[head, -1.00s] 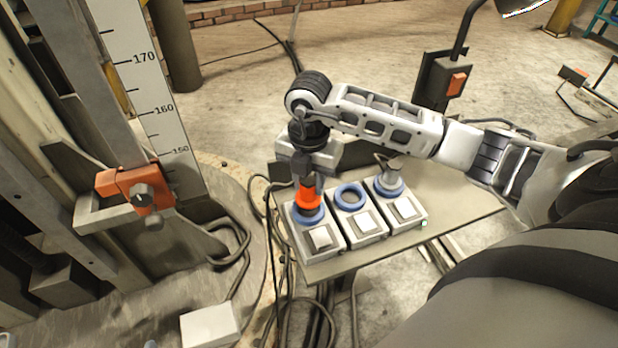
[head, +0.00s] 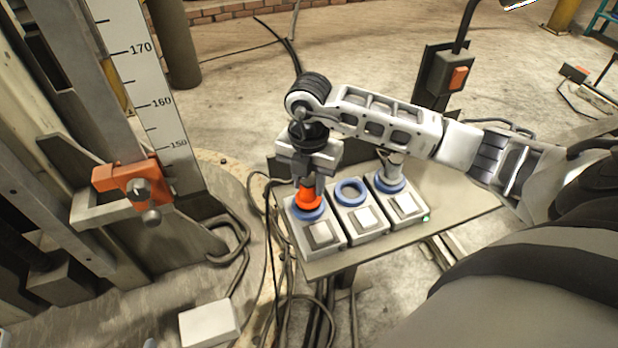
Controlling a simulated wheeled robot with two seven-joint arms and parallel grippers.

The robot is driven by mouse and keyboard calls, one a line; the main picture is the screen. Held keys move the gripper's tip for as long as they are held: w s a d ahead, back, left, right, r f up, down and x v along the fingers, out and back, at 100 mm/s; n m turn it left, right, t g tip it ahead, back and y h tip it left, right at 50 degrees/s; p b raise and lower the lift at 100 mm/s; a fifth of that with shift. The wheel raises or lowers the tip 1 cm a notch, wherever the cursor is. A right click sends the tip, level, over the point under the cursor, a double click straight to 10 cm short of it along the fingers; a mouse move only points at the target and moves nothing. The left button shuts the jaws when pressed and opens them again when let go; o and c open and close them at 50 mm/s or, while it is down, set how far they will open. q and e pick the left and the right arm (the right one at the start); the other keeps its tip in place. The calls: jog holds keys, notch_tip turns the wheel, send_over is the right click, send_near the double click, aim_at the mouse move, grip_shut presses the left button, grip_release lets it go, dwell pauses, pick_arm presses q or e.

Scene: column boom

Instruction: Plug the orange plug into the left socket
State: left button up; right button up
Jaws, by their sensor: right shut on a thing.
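The orange plug (head: 309,200) is upright at the left socket (head: 318,239), its lower end within or right over the blue ring (head: 309,214). I cannot tell how deep it sits, as the plug and ring overlap in the view. My right gripper (head: 310,186) points down from above and is shut on the plug's upper part. The middle socket (head: 362,224) has an empty blue ring. The right socket (head: 404,207) has a pale grey plug (head: 395,163) standing in its ring. My left gripper is out of view.
The sockets stand in a row on a small table (head: 458,208), clear to their right. Loose cables (head: 268,235) hang at its left edge. A column with a scale and an orange clamp (head: 133,183) stands at left. A switch post (head: 450,75) rises behind.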

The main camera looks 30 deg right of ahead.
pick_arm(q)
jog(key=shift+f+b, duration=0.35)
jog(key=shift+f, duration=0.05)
pick_arm(e)
jog(key=shift+f, duration=0.6)
jog(key=o, duration=1.2)
jog(key=shift+c, duration=0.2)
notch_tip(320, 180, up, 3)
jog(key=shift+f, duration=0.2)
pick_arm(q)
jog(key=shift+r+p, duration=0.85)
pick_arm(e)
notch_tip(320, 180, up, 13)
jog(key=shift+r, duration=0.2)
jog(key=shift+a, duration=0.1)
